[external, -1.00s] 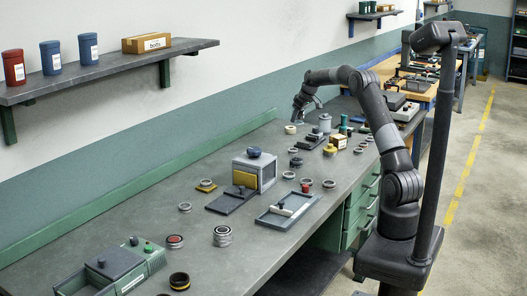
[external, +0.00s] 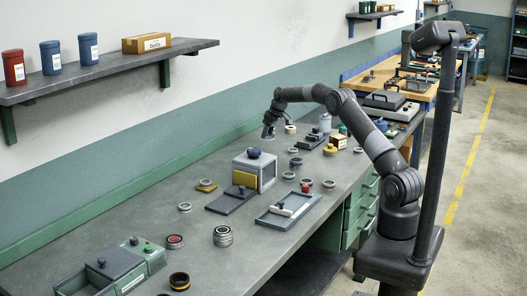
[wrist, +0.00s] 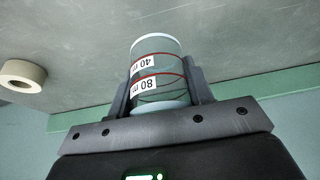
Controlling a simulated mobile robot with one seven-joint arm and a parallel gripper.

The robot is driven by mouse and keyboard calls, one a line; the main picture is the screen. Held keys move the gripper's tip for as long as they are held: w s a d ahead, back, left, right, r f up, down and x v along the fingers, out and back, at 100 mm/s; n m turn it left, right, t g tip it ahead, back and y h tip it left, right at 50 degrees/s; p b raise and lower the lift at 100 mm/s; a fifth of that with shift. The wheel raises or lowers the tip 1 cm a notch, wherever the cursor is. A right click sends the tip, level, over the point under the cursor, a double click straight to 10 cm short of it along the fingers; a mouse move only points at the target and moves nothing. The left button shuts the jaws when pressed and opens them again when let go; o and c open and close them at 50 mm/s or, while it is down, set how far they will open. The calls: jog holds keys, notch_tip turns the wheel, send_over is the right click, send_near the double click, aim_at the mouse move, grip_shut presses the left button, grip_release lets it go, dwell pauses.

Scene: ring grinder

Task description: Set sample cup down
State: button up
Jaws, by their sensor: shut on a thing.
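The sample cup (wrist: 158,72) is a clear cylinder with pale rims, red ring lines and labels that read 40 and 80, upside down in the wrist view. My gripper (wrist: 160,88) is shut on it, one dark finger on each side. In the external view my gripper (external: 269,128) is over the far part of the grey bench, near the wall, pointing down. The cup shows there only as a small pale shape at the fingertips. I cannot tell whether its bottom touches the bench top.
A cream roll (wrist: 22,76) lies on the bench beside the cup; it also shows in the external view (external: 290,129). A grey box with a blue knob (external: 254,170) stands nearer the camera. The bench top (external: 215,165) left of my gripper is clear.

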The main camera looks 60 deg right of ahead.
aim_at(268, 139)
jog(key=shift+f, duration=1.85)
jog(key=shift+f, duration=0.1)
jog(key=o, duration=0.9)
jog(key=shift+o, duration=0.2)
